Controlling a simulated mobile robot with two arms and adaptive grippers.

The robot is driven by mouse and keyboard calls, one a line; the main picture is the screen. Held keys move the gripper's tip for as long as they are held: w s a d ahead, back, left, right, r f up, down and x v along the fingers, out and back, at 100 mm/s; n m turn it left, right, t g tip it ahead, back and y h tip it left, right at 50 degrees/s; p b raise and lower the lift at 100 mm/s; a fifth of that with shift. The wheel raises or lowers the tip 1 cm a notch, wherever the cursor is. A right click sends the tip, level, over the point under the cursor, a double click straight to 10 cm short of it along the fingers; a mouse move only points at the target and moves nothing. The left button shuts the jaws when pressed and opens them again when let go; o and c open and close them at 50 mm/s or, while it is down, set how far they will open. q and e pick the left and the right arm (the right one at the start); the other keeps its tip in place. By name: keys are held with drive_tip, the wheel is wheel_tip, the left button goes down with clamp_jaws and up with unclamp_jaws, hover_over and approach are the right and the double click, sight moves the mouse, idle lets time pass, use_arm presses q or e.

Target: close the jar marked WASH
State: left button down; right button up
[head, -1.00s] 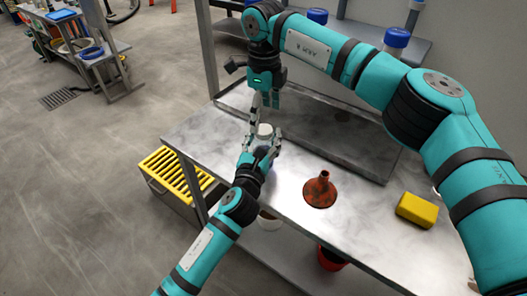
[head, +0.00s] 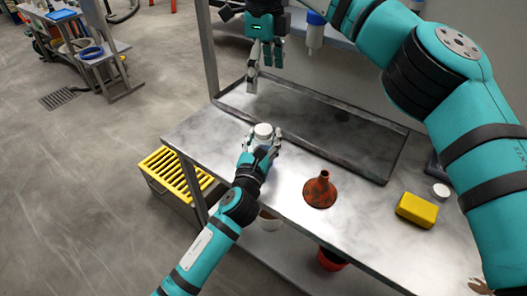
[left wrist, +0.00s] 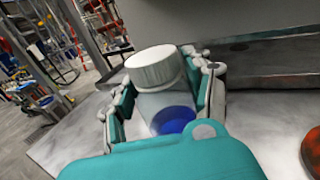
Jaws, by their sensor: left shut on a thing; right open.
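A small jar with clear walls and something blue low in it (left wrist: 172,115) is held between the fingers of my left gripper (head: 262,141), just above or on the front left of the metal table. A white ribbed lid (left wrist: 156,68) sits on top of the jar; it also shows in the head view (head: 263,130). I cannot tell how tightly it is seated. No WASH marking is readable. My right gripper (head: 265,68) is open and empty, above and behind the jar, over the tray's back left, apart from the lid.
An orange-brown funnel (head: 321,190) stands on the table (head: 290,218) right of the jar. A yellow block (head: 417,210) and a white round lid-like piece (head: 441,190) lie further right. A shallow dark tray (head: 310,128) fills the back. A slotted yellow-topped bin (head: 176,174) stands left.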

idle(0.3)
use_arm(q)
drive_tip(key=shift+c, duration=2.2)
unclamp_jaws()
drive_tip(key=v, duration=1.2)
